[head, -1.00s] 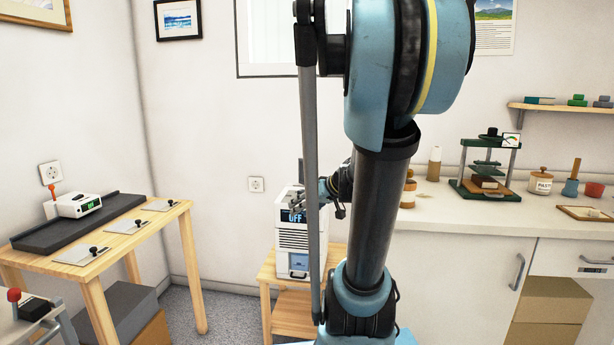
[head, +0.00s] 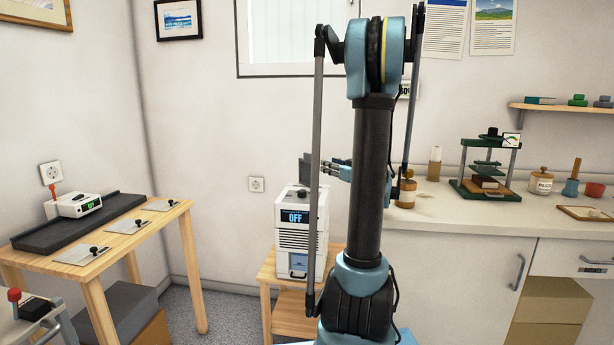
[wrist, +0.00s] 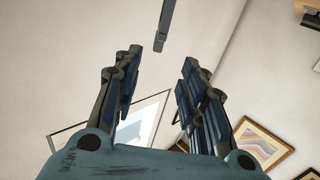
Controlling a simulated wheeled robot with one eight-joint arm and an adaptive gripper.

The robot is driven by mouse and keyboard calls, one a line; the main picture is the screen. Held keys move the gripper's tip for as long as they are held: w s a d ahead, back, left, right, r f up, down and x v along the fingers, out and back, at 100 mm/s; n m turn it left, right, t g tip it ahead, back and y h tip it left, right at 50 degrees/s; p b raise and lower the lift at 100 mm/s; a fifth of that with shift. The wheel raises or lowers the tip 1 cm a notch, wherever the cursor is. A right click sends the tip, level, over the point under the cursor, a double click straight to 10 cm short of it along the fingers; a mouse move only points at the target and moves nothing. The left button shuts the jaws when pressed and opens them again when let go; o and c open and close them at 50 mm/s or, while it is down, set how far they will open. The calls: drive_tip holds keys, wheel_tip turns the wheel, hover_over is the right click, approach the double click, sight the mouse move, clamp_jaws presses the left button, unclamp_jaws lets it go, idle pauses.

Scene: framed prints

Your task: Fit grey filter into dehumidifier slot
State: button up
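The white dehumidifier (head: 293,240) stands on a small wooden stand, its display reading OFF; my arm's rod hides part of its front. My gripper (head: 324,168) is raised above it, pointing left. A dark grey flat piece (head: 304,168), possibly the grey filter, shows just left of the fingertips. A grey bar beyond the tips in the wrist view (wrist: 166,22) may be the same piece seen edge-on. I cannot tell if anything touches it. The slot is not clear to see.
A wooden table (head: 142,235) at left holds several pale plates with black knobs, a dark tray (head: 45,236) and a white device (head: 80,204). A counter (head: 450,215) with a green press (head: 487,170) runs along the right.

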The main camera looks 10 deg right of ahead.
sight(311, 159)
drive_tip(key=x, duration=1.6)
drive_tip(key=shift+w, duration=0.4)
drive_tip(key=shift+c, duration=0.5)
clamp_jaws()
